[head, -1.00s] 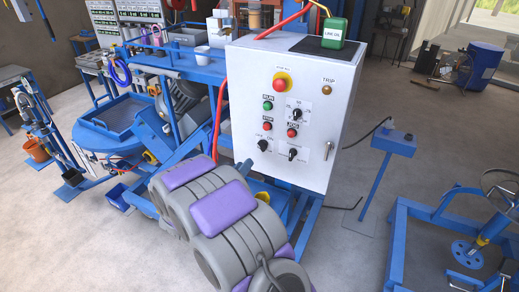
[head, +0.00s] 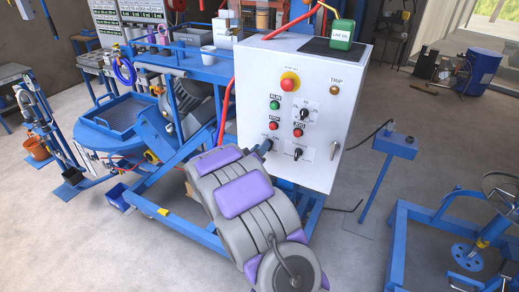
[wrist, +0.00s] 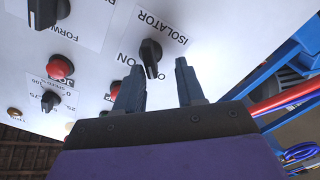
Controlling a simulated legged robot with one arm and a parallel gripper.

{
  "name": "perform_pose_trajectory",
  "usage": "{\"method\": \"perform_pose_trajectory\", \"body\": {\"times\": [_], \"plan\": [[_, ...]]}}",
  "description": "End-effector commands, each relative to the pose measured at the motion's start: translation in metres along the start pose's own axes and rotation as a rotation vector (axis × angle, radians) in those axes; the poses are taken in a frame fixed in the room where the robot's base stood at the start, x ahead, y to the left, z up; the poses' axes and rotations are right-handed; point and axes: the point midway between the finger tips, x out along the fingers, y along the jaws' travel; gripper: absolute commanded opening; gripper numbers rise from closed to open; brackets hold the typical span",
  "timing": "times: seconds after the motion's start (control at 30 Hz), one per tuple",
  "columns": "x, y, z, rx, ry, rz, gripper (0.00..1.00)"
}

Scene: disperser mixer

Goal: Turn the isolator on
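The isolator knob (wrist: 151,52) is a black rotary switch on the white control panel, with the label ISOLATOR beside it in the wrist view. In the head view the knob (head: 267,144) is at the panel's lower left, partly hidden by my gripper. My gripper (wrist: 159,68) has two dark blue fingers, spread apart and empty. The knob lies just beyond the fingertips, in line with the gap and nearer the finger on the left of the picture. I cannot tell whether they touch it. In the head view my gripper (head: 258,151) is at the panel's lower left.
Other panel controls are close by: a FORWARD selector (wrist: 42,10), red buttons (wrist: 60,67) and a speed knob (wrist: 50,100). A red emergency stop (head: 290,82) is higher up. A green can (head: 341,35) stands on top. A red hose (head: 225,110) runs along the panel's left side.

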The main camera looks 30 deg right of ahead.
Motion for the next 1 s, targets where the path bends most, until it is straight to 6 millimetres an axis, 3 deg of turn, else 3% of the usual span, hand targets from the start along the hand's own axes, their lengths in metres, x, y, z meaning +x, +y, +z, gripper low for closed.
{"method": "perform_pose_trajectory", "body": {"times": [0.07, 0.47, 1.0], "plan": [[0.0035, 0.0022, 0.0025, 0.002, -0.003, -0.001, 0.38], [0.0016, -0.0003, 0.0007, -0.001, -0.003, 0.003, 0.01], [-0.0003, -0.0013, -0.0015, 0.054, 0.003, -0.001, 0.0]]}}
